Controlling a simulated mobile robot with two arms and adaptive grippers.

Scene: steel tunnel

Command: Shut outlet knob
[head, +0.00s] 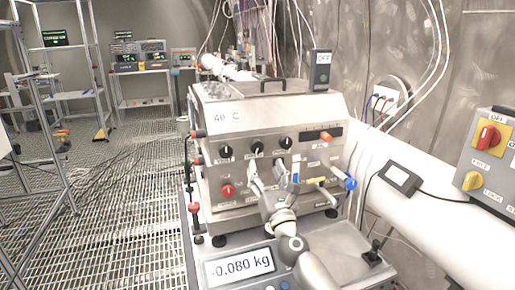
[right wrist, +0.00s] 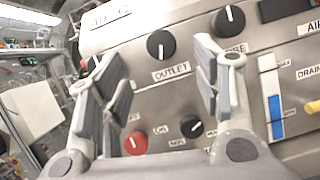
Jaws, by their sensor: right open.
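The outlet knob (right wrist: 161,44) is round and black with an upright white pointer line, above the label "OUTLET" in the right wrist view. In the head view the right gripper (head: 267,174) stands before the panel, below and right of the outlet knob. I see no contact with it. My left gripper is not in view.
A red knob (right wrist: 135,143) and a lower black knob (right wrist: 193,127) sit below the outlet knob. Another black knob (right wrist: 228,19) is to its right. A blue-handled valve (head: 349,184) sticks out at the machine's right. A scale display (head: 239,267) reads -0.080 kg in front.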

